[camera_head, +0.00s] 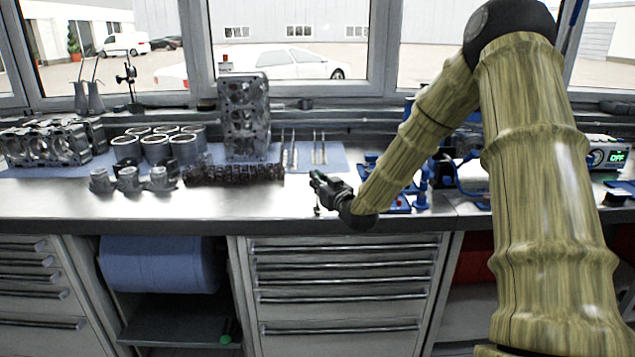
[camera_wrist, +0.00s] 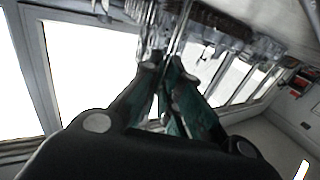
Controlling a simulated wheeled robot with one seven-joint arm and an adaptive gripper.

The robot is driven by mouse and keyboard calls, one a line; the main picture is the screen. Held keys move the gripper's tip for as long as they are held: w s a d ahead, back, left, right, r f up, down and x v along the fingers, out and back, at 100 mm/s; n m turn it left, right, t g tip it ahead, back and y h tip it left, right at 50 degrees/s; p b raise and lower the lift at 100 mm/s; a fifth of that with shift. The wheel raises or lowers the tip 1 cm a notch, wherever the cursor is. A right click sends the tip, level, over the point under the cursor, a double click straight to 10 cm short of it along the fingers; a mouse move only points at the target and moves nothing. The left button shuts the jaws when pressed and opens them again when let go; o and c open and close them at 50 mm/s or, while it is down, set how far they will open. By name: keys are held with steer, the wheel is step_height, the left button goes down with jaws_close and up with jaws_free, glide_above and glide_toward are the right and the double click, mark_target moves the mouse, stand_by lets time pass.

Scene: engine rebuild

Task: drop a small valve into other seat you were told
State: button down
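My gripper (camera_head: 316,180) is over the front part of the steel bench, right of the middle row of engine parts. In the wrist view its two green fingers (camera_wrist: 165,72) come together on a thin shiny stem (camera_wrist: 181,32), which looks like a small valve. In the head view a small thin metal piece (camera_head: 317,208) shows just below the fingertips. Several slim valves (camera_head: 290,150) stand on the blue mat behind my gripper. A grey cylinder head (camera_head: 245,115) stands upright left of them. The individual valve seats are too small to tell.
A dark, long engine part (camera_head: 233,173) lies in front of the cylinder head. Several cylinder liners (camera_head: 155,148) and pistons (camera_head: 128,179) stand farther left. Blue fixtures (camera_head: 422,185) are right of my gripper. The bench front (camera_head: 225,205) is clear.

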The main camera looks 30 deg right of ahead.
steer(key=shift+f+b, duration=0.35)
steer(key=shift+f, duration=0.25)
stand_by(0.3)
steer(key=c, duration=1.6)
jaws_free()
steer(key=shift+o, duration=0.2)
steer(key=s, duration=1.2)
steer(key=shift+a, duration=0.45)
